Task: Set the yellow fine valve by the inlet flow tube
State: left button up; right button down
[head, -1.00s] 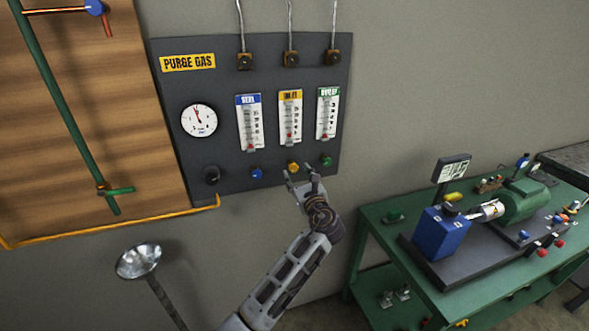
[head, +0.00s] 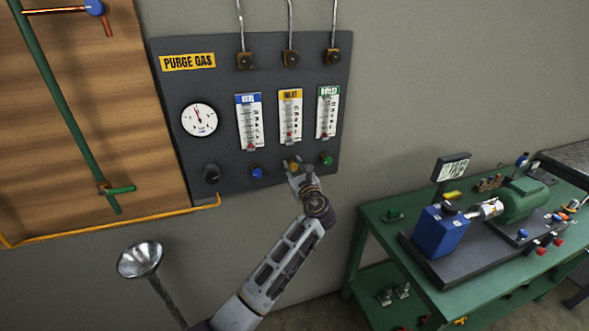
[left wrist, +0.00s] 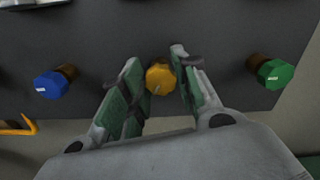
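The yellow fine valve (head: 291,164) is on the dark purge gas panel, below the inlet flow tube (head: 290,117), which has a yellow label. In the left wrist view the yellow knob (left wrist: 160,79) sits between the fingertips of my left gripper (left wrist: 156,82). The fingers are apart, with a visible gap on the left side of the knob; the right finger is very close to it, and I cannot tell whether it touches. In the head view my left gripper (head: 296,172) is at the valve and partly covers it. My right gripper is not in view.
A blue knob (left wrist: 53,82) and a green knob (left wrist: 273,72) flank the yellow one, clear of the fingers. A green bench (head: 376,229) with a pump stands at right.

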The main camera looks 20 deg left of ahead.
pick_arm(q)
jog(key=c, duration=0.4)
